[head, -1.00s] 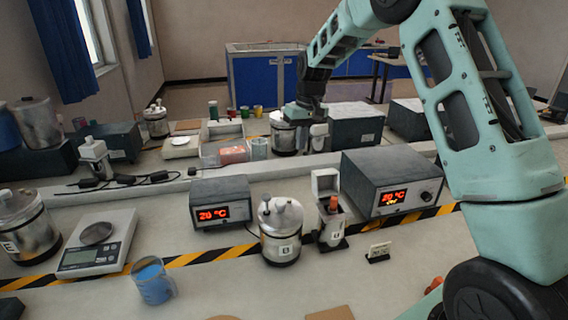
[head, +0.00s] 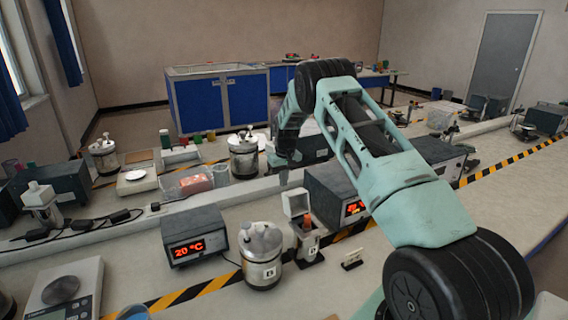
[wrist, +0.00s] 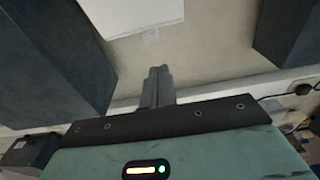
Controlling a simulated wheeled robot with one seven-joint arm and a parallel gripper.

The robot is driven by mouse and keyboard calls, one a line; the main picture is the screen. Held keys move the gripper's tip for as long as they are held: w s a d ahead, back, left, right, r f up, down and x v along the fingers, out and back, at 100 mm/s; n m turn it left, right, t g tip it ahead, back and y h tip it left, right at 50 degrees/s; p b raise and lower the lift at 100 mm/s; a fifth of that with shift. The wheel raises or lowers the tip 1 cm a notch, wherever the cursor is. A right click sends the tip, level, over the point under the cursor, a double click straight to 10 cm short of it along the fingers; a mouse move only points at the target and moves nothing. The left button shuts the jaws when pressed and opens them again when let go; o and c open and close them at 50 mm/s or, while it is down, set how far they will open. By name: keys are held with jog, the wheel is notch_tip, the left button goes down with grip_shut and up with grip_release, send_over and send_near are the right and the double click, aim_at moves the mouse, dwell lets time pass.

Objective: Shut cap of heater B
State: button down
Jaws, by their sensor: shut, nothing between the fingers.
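The heater is not clearly identifiable in the wrist view.
A metal vessel (head: 262,262) stands left of the heater. A dark box with a red display (head: 325,190) stands close on its right, partly behind my arm. Another display box (head: 195,232) reads 20 °C.

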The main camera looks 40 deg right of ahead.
aim_at(293, 200)
jog(key=shift+s+a+p, duration=0.15)
jog(key=shift+s+p, duration=0.35)
jog(key=shift+s, duration=0.15)
jog(key=shift+s+a+p, duration=0.15)
jog(key=shift+s+p, duration=0.35)
jog(key=shift+s, duration=0.1)
jog(key=shift+s+a+f+p, duration=0.15)
jog(key=shift+s+p, duration=0.15)
jog(key=shift+s, duration=0.3)
jog(key=shift+s+b, duration=0.1)
jog(key=shift+b, duration=0.45)
